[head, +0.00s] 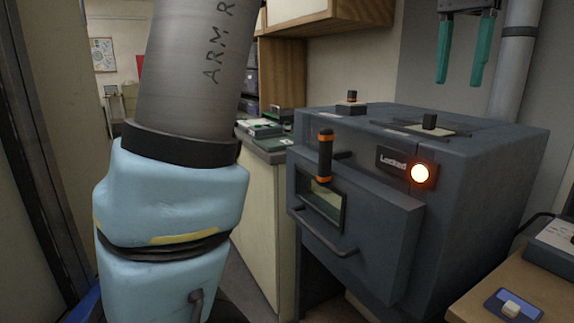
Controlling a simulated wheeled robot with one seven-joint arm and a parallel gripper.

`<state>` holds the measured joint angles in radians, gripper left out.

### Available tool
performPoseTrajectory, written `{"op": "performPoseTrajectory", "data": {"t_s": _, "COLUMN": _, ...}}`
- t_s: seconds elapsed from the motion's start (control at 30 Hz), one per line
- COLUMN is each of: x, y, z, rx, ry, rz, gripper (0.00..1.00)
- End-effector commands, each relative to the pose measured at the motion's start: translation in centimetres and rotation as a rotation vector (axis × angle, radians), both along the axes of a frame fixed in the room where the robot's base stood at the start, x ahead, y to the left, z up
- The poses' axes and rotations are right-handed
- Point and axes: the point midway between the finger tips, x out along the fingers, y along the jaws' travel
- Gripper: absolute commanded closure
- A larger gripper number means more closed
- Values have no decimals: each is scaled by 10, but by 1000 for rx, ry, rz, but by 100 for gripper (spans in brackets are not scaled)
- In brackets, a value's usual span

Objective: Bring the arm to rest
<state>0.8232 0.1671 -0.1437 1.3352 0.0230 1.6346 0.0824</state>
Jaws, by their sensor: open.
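My gripper (460,83) hangs at the top right, its two teal fingers pointing down. The fingers are apart with nothing between them. It is above and behind the right part of a dark grey kiln-like box in the picture, with clear space under the fingertips. My arm (190,90), a grey tube with a light blue joint cover, fills the left foreground. The links between it and the gripper are out of the frame.
The dark grey box (480,200) has a shut front door, a black and orange handle (325,155), a "Locked" label and a lit orange lamp (420,173). A wooden table (540,285) with a blue switch pad (512,306) is at bottom right. A counter (255,215) stands behind.

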Motion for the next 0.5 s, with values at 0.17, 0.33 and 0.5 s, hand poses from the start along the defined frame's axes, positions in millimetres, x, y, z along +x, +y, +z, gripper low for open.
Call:
{"op": "performPoseTrajectory", "data": {"t_s": 0.17, "x": 19, "y": 13, "z": -22, "rx": -1, "ry": -2, "rz": 56, "gripper": 43}}
{"op": "performPoseTrajectory", "data": {"t_s": 0.33, "x": 40, "y": 31, "z": -50, "rx": -7, "ry": -8, "rz": 124, "gripper": 43}}
{"op": "performPoseTrajectory", "data": {"t_s": 0.5, "x": 65, "y": 61, "z": -89, "rx": -17, "ry": -17, "rz": 221, "gripper": 43}}
